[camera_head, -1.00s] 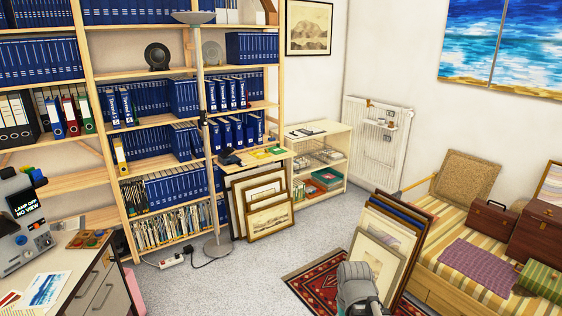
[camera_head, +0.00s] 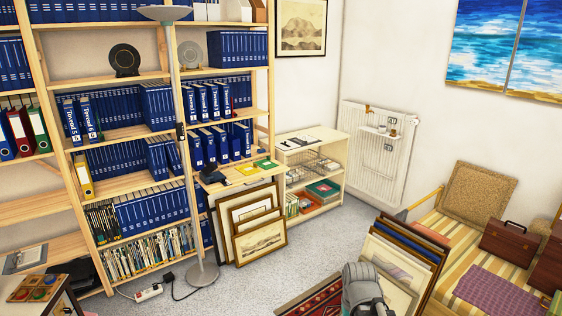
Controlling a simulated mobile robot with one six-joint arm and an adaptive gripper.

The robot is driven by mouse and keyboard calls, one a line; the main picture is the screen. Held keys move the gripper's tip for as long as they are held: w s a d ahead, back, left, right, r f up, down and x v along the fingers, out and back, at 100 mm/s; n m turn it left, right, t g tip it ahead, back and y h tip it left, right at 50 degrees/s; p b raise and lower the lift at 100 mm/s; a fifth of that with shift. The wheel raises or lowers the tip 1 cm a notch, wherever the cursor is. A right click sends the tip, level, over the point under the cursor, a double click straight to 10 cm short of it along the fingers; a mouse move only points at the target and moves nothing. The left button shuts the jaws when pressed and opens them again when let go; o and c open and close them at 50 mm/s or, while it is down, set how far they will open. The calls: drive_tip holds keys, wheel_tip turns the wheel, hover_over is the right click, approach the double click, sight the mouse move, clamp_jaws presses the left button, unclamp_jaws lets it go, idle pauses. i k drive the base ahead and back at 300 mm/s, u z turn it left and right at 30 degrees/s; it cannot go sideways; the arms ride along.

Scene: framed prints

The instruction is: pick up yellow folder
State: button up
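A yellow folder (camera_head: 83,174) stands upright on a lower shelf of the wooden bookcase at the left, with its spine facing out. It is at the left end of a row of blue binders and has a pale label on its spine. A grey rounded part of my own arm shows at the bottom, right of centre, far from the folder. My gripper's fingers are not visible.
A floor lamp (camera_head: 192,150) stands before the bookcase (camera_head: 50,110). Framed prints (camera_head: 259,238) lean by it; more frames (camera_head: 400,262) lean against the striped daybed (camera_head: 440,287). A power strip (camera_head: 149,293) lies on the floor. Grey carpet (camera_head: 250,287) is open between.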

sight(248, 170)
drive_tip(key=u, duration=0.05)
drive_tip(key=i, duration=1.9)
drive_tip(key=u, duration=0.35)
drive_tip(key=i, duration=2.05)
drive_tip(key=u, duration=0.25)
